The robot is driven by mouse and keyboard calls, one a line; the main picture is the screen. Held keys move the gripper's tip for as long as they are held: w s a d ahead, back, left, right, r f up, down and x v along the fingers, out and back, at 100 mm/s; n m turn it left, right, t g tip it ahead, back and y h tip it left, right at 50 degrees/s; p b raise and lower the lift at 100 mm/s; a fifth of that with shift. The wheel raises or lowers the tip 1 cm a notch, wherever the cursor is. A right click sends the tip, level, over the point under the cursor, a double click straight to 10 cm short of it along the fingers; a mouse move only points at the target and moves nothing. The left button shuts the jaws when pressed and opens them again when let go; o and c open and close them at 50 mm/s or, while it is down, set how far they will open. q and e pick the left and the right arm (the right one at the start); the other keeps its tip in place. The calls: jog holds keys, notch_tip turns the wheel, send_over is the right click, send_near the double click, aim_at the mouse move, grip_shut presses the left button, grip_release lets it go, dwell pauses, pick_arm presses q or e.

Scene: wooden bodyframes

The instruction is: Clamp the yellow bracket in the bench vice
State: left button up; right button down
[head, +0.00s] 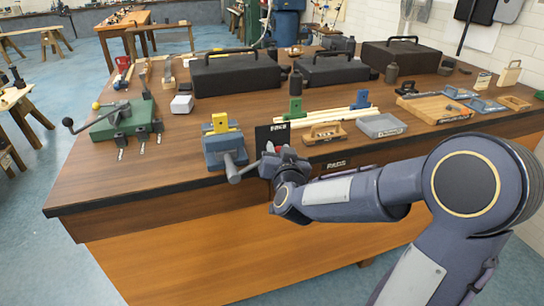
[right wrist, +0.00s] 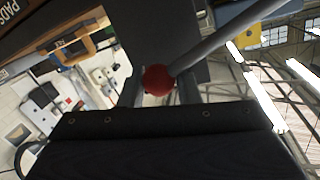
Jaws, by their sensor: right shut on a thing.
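The blue bench vice (head: 226,152) stands at the front edge of the wooden bench. The yellow bracket (head: 220,122) sits upright at the top of the vice, at its jaws; whether the jaws touch it on both sides I cannot tell. The yellow part also shows at the upper right of the right wrist view (right wrist: 248,34). My right gripper (head: 273,153) is beside the vice, on its right, shut on the red-knobbed vice handle. The red knob (right wrist: 158,80) lies between the fingers in the right wrist view, with the grey bar running up right. My left gripper is not in view.
A green fixture (head: 123,121) with a lever is on the left. Black toolboxes (head: 238,74) stand behind. A grey tray (head: 382,125) and wooden tray (head: 432,108) lie right. Bare bench lies left of the vice.

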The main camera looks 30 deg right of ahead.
notch_tip(320, 180, down, 10)
jog(key=m+y+b, duration=0.2)
jog(key=m+b, duration=0.5)
jog(key=b, duration=0.6)
jog(key=shift+f+m, duration=0.2)
jog(key=shift+m, duration=0.1)
jog(key=shift+a, duration=0.1)
jog(key=shift+y, duration=0.3)
jog(key=c, duration=1.1)
grip_release()
jog(key=shift+c, duration=0.2)
jog(key=shift+r, duration=0.1)
